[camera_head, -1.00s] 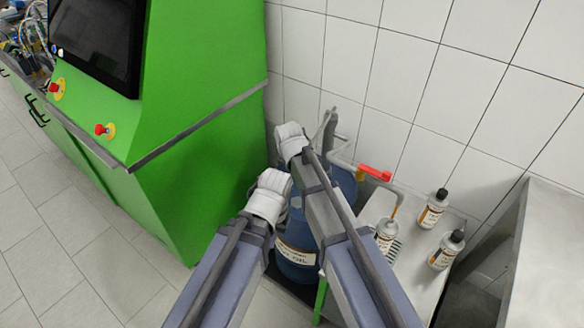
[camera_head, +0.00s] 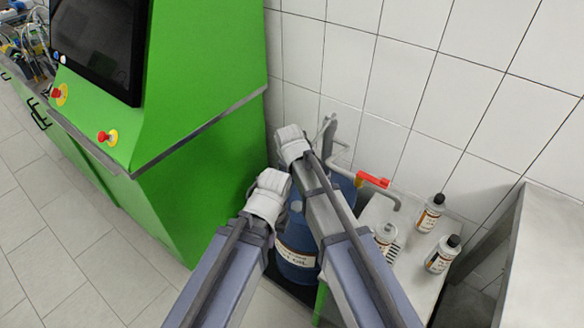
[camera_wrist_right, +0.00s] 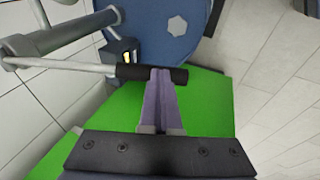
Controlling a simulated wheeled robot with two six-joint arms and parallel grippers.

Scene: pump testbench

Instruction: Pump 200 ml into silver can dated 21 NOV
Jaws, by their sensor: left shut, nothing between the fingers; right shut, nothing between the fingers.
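A silver can (camera_head: 385,237) without a cap stands under the spout (camera_head: 396,202) at the right. Two silver cans with black caps, one farther back (camera_head: 430,214) and one nearer (camera_head: 442,255), stand beside it; their dates are too small to read. The blue oil drum (camera_head: 297,254) with the grey hand pump (camera_head: 329,130) is partly hidden behind my arms. My left gripper (camera_head: 272,184) is shut and empty. My right gripper (camera_head: 290,138) is shut and empty; in the right wrist view its fingertips (camera_wrist_right: 160,72) are at the pump lever's black grip (camera_wrist_right: 140,73).
A red valve handle (camera_head: 373,180) sits on the outlet pipe. The green testbench (camera_head: 195,165) with a dark screen fills the left. A tiled wall (camera_head: 420,80) is close behind. A grey metal cabinet (camera_head: 550,260) stands at the right. The floor (camera_head: 60,250) at the lower left is clear.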

